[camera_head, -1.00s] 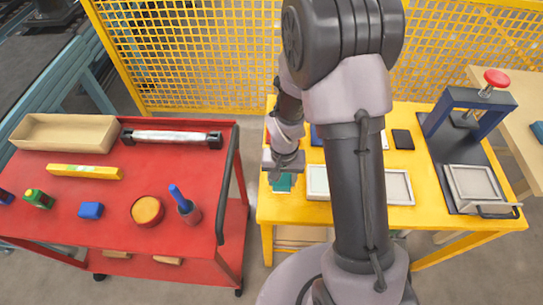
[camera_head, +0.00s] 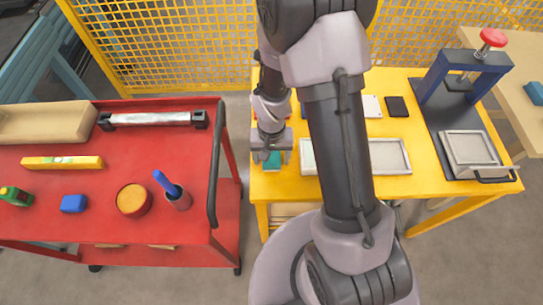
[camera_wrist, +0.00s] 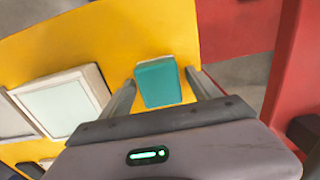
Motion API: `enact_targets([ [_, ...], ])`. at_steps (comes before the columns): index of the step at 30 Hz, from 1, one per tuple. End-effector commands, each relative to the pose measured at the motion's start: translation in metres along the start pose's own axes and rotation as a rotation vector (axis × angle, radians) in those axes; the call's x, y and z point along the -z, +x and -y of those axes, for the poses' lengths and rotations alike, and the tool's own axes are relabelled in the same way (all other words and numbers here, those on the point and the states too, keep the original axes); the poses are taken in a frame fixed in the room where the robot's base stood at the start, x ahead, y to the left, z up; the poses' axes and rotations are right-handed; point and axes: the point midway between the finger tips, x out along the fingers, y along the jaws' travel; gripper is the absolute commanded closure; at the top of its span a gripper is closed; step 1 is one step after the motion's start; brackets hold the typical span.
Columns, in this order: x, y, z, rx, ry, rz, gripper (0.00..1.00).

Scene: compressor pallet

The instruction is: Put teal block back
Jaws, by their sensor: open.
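The teal block (camera_wrist: 160,83) lies on the yellow table (camera_wrist: 135,30) near its edge in the wrist view. It also shows in the head view (camera_head: 272,160), partly covered by my gripper (camera_head: 272,148). In the wrist view my gripper (camera_wrist: 163,88) is open, with one finger on each side of the block. I cannot tell whether the fingers touch it.
A white tray (camera_wrist: 93,72) lies close beside the block. A red cart (camera_head: 85,185) with several items stands left of the table, across a narrow gap. A blue press (camera_head: 462,60) with a red knob stands on the right of the table.

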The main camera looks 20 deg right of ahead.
Motion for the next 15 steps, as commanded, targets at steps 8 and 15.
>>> enact_targets([
  [8,0.001,-0.044,0.0,0.001,0.001,-0.003,0.29],
  [15,0.001,-0.107,0.0,0.001,0.0,-0.003,0.29],
])
